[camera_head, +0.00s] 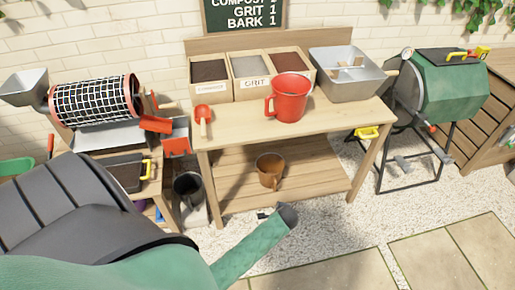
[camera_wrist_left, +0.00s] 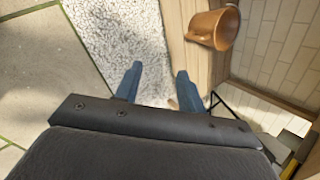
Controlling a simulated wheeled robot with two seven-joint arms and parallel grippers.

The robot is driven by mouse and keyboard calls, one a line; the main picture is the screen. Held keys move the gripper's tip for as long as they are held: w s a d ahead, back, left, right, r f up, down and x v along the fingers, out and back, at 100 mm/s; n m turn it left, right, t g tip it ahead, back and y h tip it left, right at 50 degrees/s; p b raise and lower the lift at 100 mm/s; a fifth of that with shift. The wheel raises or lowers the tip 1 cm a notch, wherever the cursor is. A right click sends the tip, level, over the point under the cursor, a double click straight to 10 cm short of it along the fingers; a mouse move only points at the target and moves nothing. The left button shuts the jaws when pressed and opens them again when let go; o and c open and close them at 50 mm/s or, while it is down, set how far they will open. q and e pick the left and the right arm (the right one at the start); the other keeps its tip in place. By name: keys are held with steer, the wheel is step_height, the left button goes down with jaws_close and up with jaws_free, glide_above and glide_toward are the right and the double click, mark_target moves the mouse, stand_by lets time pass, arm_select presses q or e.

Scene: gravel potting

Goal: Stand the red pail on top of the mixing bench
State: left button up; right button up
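The red pail (camera_head: 289,99) stands upright on the wooden top of the mixing bench (camera_head: 245,124), near the middle, with its handle to the left. No gripper touches it. In the left wrist view, my left gripper (camera_wrist_left: 160,70) is open, its two blue fingers apart with nothing between them. It is low down, over the gravel beside the edge of the bench's lower shelf. In the head view my own arm mostly hides this gripper. My right gripper is not in view.
A brown pot (camera_head: 270,171) sits on the lower shelf and also shows in the left wrist view (camera_wrist_left: 214,29). On the bench top are a red scoop (camera_head: 203,115), wooden bins (camera_head: 247,90) and a metal basin (camera_head: 348,86). The front right of the top is clear.

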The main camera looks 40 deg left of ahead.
arm_select(q)
steer(key=s+d+f+n+g+h, duration=0.1)
steer(key=s+d+f+n, duration=0.2)
steer(key=s+f, duration=0.3)
steer(key=s+d+f+n+g+h, duration=0.1)
steer(key=s+d+f+n, duration=0.3)
steer(key=s, duration=1)
steer(key=s+d+f+n+h, duration=0.3)
steer(key=s+f, duration=0.4)
steer(key=s, duration=0.3)
steer(key=shift+d+f+n+g, duration=0.35)
steer(key=shift+d+n, duration=0.25)
steer(key=shift+d, duration=0.6)
